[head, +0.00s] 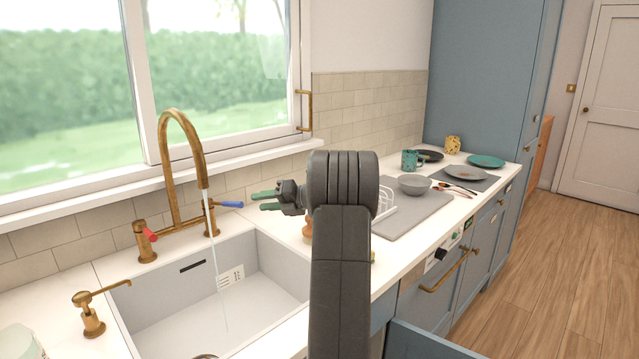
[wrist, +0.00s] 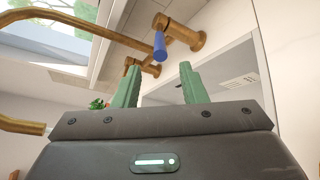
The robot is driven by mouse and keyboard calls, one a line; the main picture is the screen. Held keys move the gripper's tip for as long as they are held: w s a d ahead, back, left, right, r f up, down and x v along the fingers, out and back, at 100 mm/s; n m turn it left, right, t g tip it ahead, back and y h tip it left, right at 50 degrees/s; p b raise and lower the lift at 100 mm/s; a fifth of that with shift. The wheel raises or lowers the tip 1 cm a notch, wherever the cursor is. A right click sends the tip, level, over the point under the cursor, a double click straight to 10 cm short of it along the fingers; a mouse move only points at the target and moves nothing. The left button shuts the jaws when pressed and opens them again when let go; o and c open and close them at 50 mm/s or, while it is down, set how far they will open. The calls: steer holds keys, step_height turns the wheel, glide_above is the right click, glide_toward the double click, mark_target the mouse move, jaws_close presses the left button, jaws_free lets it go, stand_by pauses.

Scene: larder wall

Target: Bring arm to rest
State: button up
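My gripper (head: 264,200) is held out over the counter behind the sink, at the end of my raised dark arm. Its two green fingers stand apart and nothing is between them; they also show in the wrist view (wrist: 160,75). The blue tap lever (head: 231,204) is just left of the fingertips in the head view. In the wrist view the blue lever (wrist: 160,45) lies beyond the fingertips, apparently without contact. My arm hides part of the counter and the sink's right side.
The brass tap (head: 172,160) runs a thin stream of water into the white sink (head: 180,300). A red lever (head: 150,235) and a soap pump (head: 92,312) are at left. A grey bowl (head: 413,185) and plates stand right. A blue front (head: 425,342) juts out at lower right.

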mark_target(228, 203)
steer(key=p+x, duration=0.1)
steer(key=x, duration=1)
steer(key=shift+a+f, duration=0.1)
steer(key=shift+a, duration=0.15)
steer(key=shift+a+f+b, duration=0.15)
steer(key=shift+b, duration=0.2)
steer(key=shift+s+m+t, duration=0.15)
steer(key=shift+m+t, duration=0.15)
steer(key=shift+t, duration=0.3)
steer(key=shift+r, duration=0.25)
